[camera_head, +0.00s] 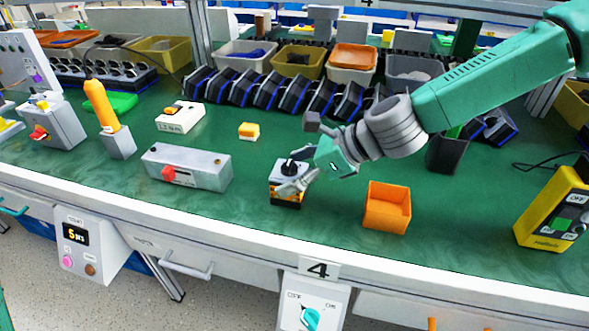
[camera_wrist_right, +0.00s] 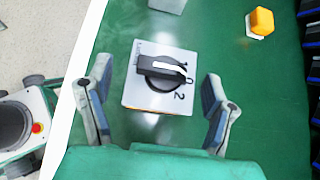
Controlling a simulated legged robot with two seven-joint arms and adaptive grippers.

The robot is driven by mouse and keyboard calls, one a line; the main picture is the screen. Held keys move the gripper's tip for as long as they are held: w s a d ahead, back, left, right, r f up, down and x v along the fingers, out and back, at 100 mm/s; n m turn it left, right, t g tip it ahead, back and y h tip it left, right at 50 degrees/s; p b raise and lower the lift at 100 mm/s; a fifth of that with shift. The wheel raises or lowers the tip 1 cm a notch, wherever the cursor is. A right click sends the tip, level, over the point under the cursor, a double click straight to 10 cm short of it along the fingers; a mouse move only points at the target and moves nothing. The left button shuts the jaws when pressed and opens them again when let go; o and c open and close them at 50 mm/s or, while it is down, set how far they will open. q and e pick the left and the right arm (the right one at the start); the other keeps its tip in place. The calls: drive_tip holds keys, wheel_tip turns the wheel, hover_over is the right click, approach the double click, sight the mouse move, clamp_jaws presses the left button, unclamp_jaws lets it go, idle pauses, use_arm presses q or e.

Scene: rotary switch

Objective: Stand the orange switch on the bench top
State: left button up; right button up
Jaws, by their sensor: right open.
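The orange switch (camera_head: 286,201) has a grey top plate with a black knob and an orange-and-black body. It is at the bench top (camera_head: 330,215), near the front edge, with its plate facing up. Its underside and far side are hidden, so I cannot tell whether it touches the bench. My right gripper (camera_head: 293,178) is over it with fingers apart. In the right wrist view the switch (camera_wrist_right: 136,94) sits between the two open fingers of my right gripper (camera_wrist_right: 158,88), with gaps visible on both sides. My left gripper is not in view.
An orange open bin (camera_head: 387,212) stands right of the switch. A grey box with a red knob (camera_head: 190,168) stands left. A small yellow block (camera_head: 249,131) lies behind. A yellow device (camera_head: 553,210) is far right. Dark angled bins line the back. Green bench between them is clear.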

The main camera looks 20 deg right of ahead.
drive_tip(key=p+v, duration=0.4)
drive_tip(key=v, duration=0.8)
drive_tip(key=shift+d, duration=0.1)
